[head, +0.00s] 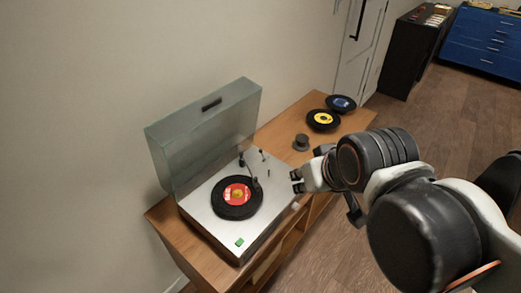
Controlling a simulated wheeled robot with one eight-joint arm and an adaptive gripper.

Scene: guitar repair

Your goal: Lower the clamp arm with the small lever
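A light-grey record player (198,197) stands on a wooden cabinet with its clear lid (206,130) raised. A black record with a red label (238,193) lies on its platter. A thin dark arm (256,184) is at the right side of the record; whether its tip touches the record is too small to tell. Small dark upright parts (263,154) stand behind it at the deck's back right; I cannot tell which is the small lever. My gripper (295,181) is at the deck's right edge, apart from these parts. Its two dark fingertips are apart, with nothing between them.
A green square (239,242) marks the deck's front corner. The wall is close behind the lid.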

